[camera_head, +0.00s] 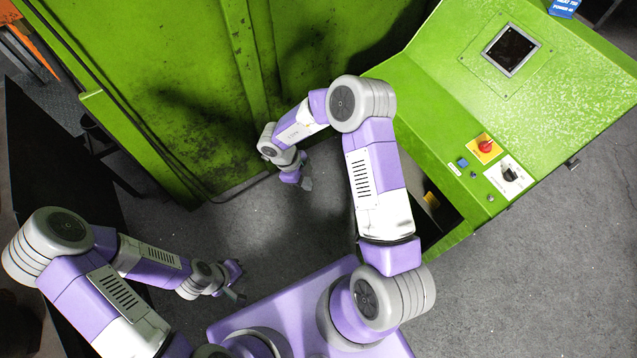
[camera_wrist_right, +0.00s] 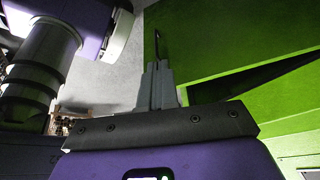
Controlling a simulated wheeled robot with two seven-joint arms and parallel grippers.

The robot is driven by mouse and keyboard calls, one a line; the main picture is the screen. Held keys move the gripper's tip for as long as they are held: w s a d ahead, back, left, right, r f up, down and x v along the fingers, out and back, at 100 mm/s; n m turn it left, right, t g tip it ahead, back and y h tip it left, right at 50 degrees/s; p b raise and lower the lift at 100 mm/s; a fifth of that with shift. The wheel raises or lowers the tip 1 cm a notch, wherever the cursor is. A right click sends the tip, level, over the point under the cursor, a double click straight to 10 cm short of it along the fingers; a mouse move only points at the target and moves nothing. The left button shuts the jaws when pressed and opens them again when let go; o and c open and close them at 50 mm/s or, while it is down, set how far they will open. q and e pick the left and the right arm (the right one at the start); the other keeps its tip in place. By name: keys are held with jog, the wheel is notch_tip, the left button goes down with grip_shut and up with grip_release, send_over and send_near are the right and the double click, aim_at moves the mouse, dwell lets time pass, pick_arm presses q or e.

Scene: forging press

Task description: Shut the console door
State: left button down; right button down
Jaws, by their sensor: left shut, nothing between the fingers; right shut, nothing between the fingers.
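The green console (camera_head: 455,90) stands at the right in the head view, with a sloped top. Its side facing me has a dark opening (camera_head: 440,215) with a yellow label inside, partly hidden by my right arm. I cannot make out the door clearly in the head view. In the right wrist view a green panel (camera_wrist_right: 235,45) fills the upper right, with a dark wedge-shaped gap below it; it may be the door. My right gripper (camera_head: 306,184) is shut and empty, left of the console; its fingers also show in the wrist view (camera_wrist_right: 157,82). My left gripper (camera_head: 238,294) is shut and empty, low at left.
A large green press wall (camera_head: 170,80) stands behind my right gripper. The console carries a screen (camera_head: 511,50), a red button (camera_head: 485,146) and a black switch (camera_head: 510,174). Grey floor (camera_head: 260,230) is open between the press and my base.

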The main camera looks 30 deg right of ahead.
jog(key=s+d+f+b, duration=0.4)
jog(key=s+d+f, duration=0.1)
jog(key=f, duration=0.4)
jog(key=shift+s+d, duration=0.25)
jog(key=shift+d, duration=0.1)
jog(key=shift+f, duration=0.1)
